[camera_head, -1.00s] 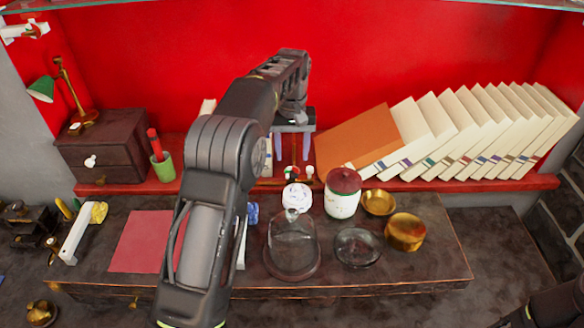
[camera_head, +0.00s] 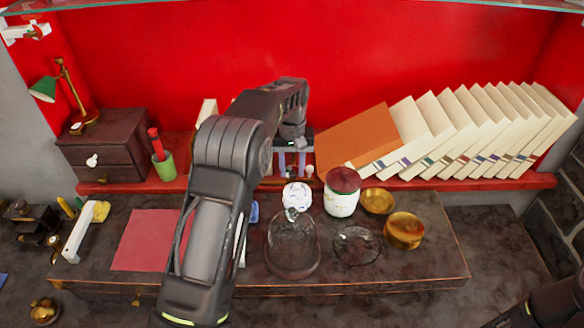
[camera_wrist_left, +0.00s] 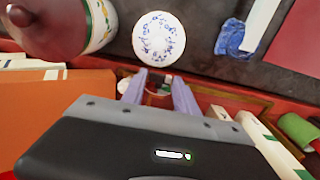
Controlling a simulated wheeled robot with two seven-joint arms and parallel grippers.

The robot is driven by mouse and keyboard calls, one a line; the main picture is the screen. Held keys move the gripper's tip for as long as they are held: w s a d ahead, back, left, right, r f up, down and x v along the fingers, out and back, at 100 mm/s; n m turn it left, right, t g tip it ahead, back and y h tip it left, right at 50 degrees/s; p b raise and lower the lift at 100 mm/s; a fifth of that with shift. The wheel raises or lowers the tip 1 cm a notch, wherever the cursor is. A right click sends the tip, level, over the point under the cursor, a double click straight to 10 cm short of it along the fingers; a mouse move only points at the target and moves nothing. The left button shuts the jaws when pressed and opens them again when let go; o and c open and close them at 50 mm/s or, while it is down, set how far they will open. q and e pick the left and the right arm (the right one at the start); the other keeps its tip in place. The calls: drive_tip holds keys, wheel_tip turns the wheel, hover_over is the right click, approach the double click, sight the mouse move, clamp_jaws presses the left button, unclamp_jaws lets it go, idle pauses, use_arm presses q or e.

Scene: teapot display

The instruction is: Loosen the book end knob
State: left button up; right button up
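My left gripper (camera_head: 291,164) reaches down to the red shelf, beside the leaning orange book. Its two pale purple fingers are apart, and they also show in the wrist view (camera_wrist_left: 159,92). Small pale and red parts show between and beside the fingertips there, partly hidden. A small pale knob (camera_head: 309,171) shows just right of the fingers in the head view. I cannot tell which part is the book end knob, nor whether a finger touches it. The book end's body is mostly hidden by my gripper. Only part of my right arm shows at the lower right; its gripper is out of view.
The orange book (camera_head: 358,139) leans on a row of cream books (camera_head: 470,132). Before the shelf stand a white patterned ball-like piece (camera_head: 297,194), a red-lidded jar (camera_head: 342,192), a glass dome (camera_head: 292,247) and brass bowls. A dark drawer box (camera_head: 105,146) stands at left.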

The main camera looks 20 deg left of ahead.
use_arm(q)
clamp_jaws()
idle(0.3)
drive_tip(key=shift+s+a+f+t+h+b, duration=0.15)
drive_tip(key=shift+a+t+h+b, duration=0.2)
drive_tip(key=shift+h+b, duration=0.55)
drive_tip(key=h+b, duration=0.1)
drive_tip(key=t+h+b, duration=0.1)
drive_tip(key=b, duration=0.1)
drive_tip(key=shift+s+a+f+b, duration=0.1)
drive_tip(key=shift+a+f+b, duration=0.1)
drive_tip(key=shift+a+b, duration=0.1)
drive_tip(key=t+h+b, duration=0.1)
drive_tip(key=h+b, duration=0.1)
drive_tip(key=b, duration=0.1)
drive_tip(key=shift+s+a+r, duration=0.1)
drive_tip(key=shift+t+h, duration=0.25)
drive_tip(key=shift+h, duration=0.05)
drive_tip(key=shift+o, duration=2.2)
unclamp_jaws()
